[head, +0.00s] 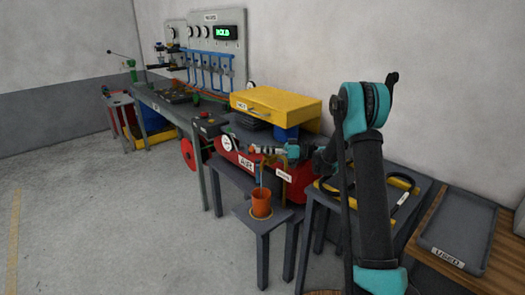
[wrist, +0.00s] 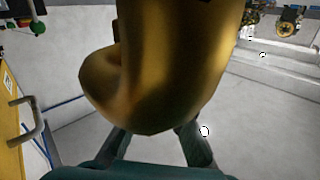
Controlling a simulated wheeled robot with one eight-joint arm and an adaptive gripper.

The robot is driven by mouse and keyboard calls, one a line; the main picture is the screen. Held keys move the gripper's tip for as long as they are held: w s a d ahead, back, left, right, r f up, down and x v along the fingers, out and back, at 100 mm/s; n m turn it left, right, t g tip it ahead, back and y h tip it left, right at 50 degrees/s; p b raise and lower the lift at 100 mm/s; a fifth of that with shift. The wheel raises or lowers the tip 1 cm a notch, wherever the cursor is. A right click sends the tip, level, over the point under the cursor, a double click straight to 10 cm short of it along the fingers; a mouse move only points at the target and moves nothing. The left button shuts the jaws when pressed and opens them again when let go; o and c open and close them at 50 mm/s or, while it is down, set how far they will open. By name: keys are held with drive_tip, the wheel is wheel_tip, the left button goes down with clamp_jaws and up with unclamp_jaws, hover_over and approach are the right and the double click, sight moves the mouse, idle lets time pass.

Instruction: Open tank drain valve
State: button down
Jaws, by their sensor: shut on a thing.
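A red air tank (head: 232,157) labelled AIR stands on a low dark stand in the head view. Brass drain piping (head: 262,170) comes off its front, above an orange cup (head: 261,203) on a small stool. My gripper (head: 288,151) reaches in from the right to the tank's front, at the drain valve. In the wrist view a large curved brass part of the valve (wrist: 165,85) fills the middle, close to the camera. My gripper's fingers (wrist: 157,143) show below and beside it, shut on it. The exact contact is hidden behind the brass.
A yellow case (head: 276,103) sits above the tank. A workbench (head: 165,108) with gauges and blue tubing stands behind left. A dark table with a black hose (head: 408,192) and a grey USED tray (head: 458,235) are at right. The floor at left is clear.

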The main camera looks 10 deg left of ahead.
drive_tip(key=shift+s, duration=0.1)
drive_tip(key=c, duration=1.6)
unclamp_jaws()
drive_tip(key=shift+c, duration=0.2)
drive_tip(key=d, duration=1.2)
drive_tip(key=shift+w, duration=0.45)
